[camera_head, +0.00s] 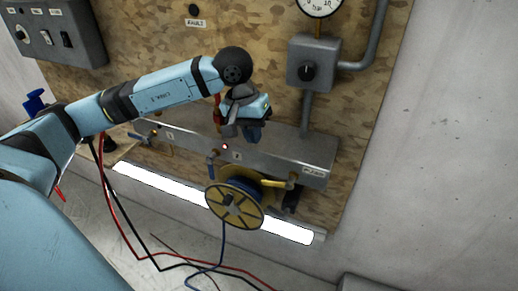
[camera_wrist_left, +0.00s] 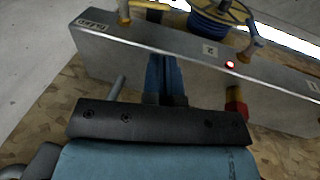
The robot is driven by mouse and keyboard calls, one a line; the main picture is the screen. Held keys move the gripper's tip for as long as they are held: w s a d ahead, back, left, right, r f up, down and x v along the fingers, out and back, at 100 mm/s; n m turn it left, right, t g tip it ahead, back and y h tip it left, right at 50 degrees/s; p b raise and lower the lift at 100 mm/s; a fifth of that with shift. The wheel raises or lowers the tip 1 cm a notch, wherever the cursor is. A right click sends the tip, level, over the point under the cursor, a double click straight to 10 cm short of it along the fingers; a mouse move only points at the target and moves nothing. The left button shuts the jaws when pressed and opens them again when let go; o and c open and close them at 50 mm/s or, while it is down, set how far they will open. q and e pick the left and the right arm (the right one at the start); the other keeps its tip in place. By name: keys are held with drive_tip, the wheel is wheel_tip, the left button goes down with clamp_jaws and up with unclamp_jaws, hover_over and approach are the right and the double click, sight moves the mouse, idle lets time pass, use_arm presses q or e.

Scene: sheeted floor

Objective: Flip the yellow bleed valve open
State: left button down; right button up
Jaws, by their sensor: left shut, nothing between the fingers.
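The yellow bleed valve lever (camera_head: 276,184) sticks out to the left from its brass body under the right end of the grey manifold box, beside a small plate. In the left wrist view, the valve's brass body (camera_wrist_left: 124,12) is at the top edge, with part of the yellow lever (camera_wrist_left: 150,5) next to it. My left gripper (camera_head: 253,136) is shut and empty in front of the manifold, above and to the left of the lever and apart from it. Its blue fingers also show together in the left wrist view (camera_wrist_left: 165,75). My right gripper is not in view.
A yellow reel (camera_head: 238,200) with blue hose hangs just left of and below the lever. Other valves (camera_head: 211,160) line the manifold (camera_head: 315,150). A red-handled part (camera_head: 217,112) is behind my arm. A gauge (camera_head: 319,5) and knob box (camera_head: 308,68) are above.

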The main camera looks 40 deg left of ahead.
use_arm(q)
drive_tip(key=shift+s+d+r+t+y, duration=0.2)
drive_tip(key=shift+s+d+t+y, duration=0.3)
drive_tip(key=shift+d+t, duration=0.05)
drive_tip(key=shift+s+d+r+t+y, duration=0.15)
drive_tip(key=shift+s+d+t+y, duration=0.3)
drive_tip(key=shift+d+t+y, duration=0.1)
drive_tip(key=shift+f, duration=0.1)
drive_tip(key=p, duration=0.1)
approach(267, 182)
drive_tip(key=x, duration=0.7)
drive_tip(key=shift+w, duration=0.35)
drive_tip(key=shift+w, duration=0.1)
